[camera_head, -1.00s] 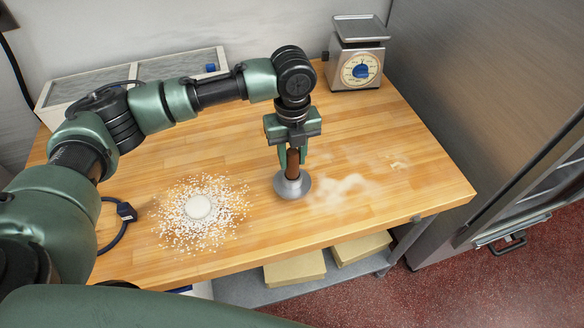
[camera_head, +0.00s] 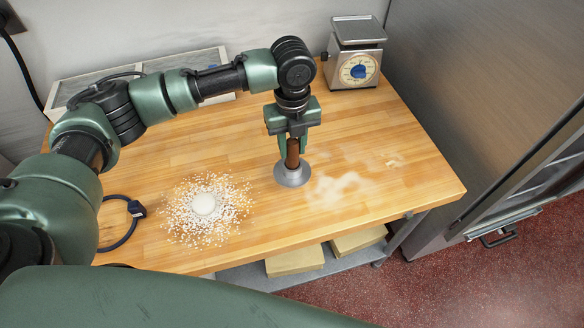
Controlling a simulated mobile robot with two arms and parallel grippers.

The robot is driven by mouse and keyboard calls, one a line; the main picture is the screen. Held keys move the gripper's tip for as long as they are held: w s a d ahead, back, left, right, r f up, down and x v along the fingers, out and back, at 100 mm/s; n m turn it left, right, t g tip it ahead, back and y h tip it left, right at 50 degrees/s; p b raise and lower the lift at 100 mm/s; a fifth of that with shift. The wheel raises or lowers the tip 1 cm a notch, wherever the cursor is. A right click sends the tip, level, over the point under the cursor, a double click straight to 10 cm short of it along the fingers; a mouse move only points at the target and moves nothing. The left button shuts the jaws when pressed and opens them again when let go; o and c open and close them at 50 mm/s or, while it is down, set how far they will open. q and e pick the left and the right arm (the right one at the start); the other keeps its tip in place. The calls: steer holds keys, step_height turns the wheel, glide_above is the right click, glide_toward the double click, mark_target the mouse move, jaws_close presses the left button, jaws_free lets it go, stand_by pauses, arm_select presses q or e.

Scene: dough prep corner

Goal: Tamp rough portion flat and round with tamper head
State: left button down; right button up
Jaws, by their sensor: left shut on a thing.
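My left gripper (camera_head: 292,143) is shut on the brown handle of the tamper (camera_head: 293,155). The tamper is upright, with its round grey metal head (camera_head: 293,177) down at the wooden tabletop; I cannot tell whether it touches the wood. The tamper head is apart from the portion. My right gripper is not in view.
A kitchen scale (camera_head: 356,68) stands at the back right of the table (camera_head: 395,183). A light tray (camera_head: 212,60) lies at the back left, behind my arm. Flour smears (camera_head: 340,185) mark the wood right of the tamper. A black cable plug (camera_head: 137,208) lies left of the flour.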

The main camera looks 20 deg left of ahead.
arm_select(q)
steer(key=shift+r+p, duration=1.25)
step_height(320, 180, up, 10)
stand_by(0.8)
stand_by(0.4)
